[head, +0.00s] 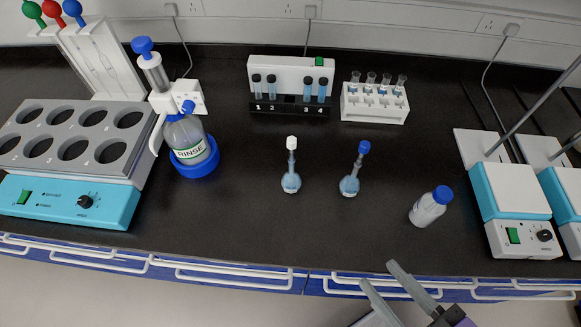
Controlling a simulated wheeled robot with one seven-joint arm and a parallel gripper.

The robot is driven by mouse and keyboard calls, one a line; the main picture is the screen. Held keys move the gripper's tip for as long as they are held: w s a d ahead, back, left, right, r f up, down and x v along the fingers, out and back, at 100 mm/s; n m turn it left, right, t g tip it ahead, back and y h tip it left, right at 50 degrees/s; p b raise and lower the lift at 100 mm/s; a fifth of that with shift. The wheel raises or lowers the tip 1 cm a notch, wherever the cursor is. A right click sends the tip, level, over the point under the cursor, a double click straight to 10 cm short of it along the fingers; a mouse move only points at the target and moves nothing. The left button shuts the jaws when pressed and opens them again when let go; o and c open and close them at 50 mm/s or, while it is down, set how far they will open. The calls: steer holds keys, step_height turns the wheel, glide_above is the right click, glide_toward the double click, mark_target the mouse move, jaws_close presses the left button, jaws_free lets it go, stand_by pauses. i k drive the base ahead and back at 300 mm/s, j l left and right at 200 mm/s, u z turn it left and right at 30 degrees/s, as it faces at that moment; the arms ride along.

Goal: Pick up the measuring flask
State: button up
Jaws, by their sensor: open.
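Two small flasks with round bodies and long necks stand upright on the black bench in the head view. One flask (291,181) has a white cap and pale blue liquid. The other flask (350,184) has a blue cap and blue liquid, and stands to its right. I cannot tell from the picture which one the task means by the measuring flask. My gripper (379,275) is open and empty at the bench's front edge, below and to the right of both flasks. It touches neither.
A blue-capped bottle (429,207) stands right of the flasks. Behind are a vial block (290,76) and a white tube rack (375,112). A rinse bottle (187,140) and a water bath (66,200) are left, hotplates (509,190) right. The bench in front of the flasks is clear.

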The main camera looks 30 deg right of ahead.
mark_target(292, 183)
steer(key=k+j, duration=0.1)
steer(key=j, duration=0.7)
steer(key=k+j, duration=0.15)
steer(key=j, duration=0.3)
